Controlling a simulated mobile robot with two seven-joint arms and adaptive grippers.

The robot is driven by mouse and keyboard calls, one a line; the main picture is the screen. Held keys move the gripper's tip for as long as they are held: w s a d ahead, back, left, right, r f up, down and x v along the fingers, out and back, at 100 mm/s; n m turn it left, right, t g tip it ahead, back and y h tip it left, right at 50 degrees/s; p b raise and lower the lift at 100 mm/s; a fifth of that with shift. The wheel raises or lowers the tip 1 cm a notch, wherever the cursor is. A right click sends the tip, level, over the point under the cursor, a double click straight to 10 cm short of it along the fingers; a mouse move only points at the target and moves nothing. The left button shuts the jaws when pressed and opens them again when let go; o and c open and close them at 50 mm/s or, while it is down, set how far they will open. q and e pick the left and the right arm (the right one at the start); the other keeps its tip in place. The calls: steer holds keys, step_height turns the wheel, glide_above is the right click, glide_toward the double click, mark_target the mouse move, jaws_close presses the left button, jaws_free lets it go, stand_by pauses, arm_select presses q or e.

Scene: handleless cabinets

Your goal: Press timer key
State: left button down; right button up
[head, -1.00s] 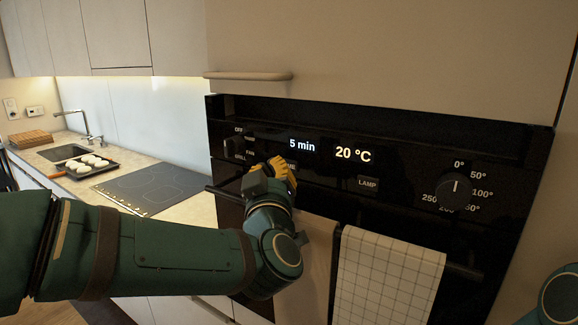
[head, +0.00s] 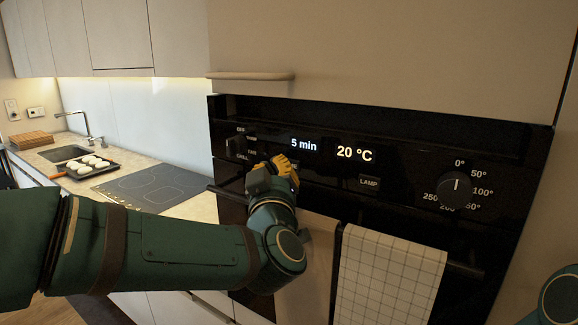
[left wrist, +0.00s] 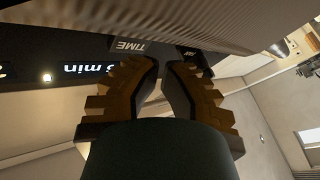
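The timer key, labelled TIME (left wrist: 130,47), is on the black oven panel (head: 410,160). In the head view it is mostly hidden behind my left gripper (head: 285,166), below the "5 min" display (head: 303,145). In the left wrist view the yellow fingers (left wrist: 160,66) reach toward the panel with their tips close together and nothing held. The label shows just beyond the left fingertip in that view. Whether the fingertips touch the key cannot be told. My right gripper is out of view; only part of my right arm shows at the lower right.
A LAMP key (head: 369,183) and a temperature dial (head: 455,188) are to the right. A mode knob (head: 235,146) is left. Towels, one checked (head: 390,275), hang on the oven handle (head: 465,270) below.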

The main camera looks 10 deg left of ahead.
arm_select(q)
steer(key=shift+w+r, duration=0.2)
steer(key=shift+r, duration=0.05)
stand_by(1.4)
steer(key=shift+f, duration=0.1)
steer(key=shift+f+b, duration=0.35)
steer(key=shift+b, duration=0.35)
steer(key=shift+s, duration=0.1)
steer(key=shift+s+f, duration=0.2)
steer(key=shift+f, duration=0.05)
steer(key=shift+f+b, duration=0.15)
steer(key=shift+b, duration=0.15)
steer(key=shift+s+a, duration=0.15)
steer(key=shift+s, duration=0.15)
steer(key=shift+s+a+r, duration=0.1)
steer(key=shift+s+a, duration=0.15)
steer(key=shift+s, duration=0.35)
steer(key=shift+s+a+r, duration=0.1)
steer(key=shift+s+a, duration=0.1)
steer(key=shift+s, duration=0.4)
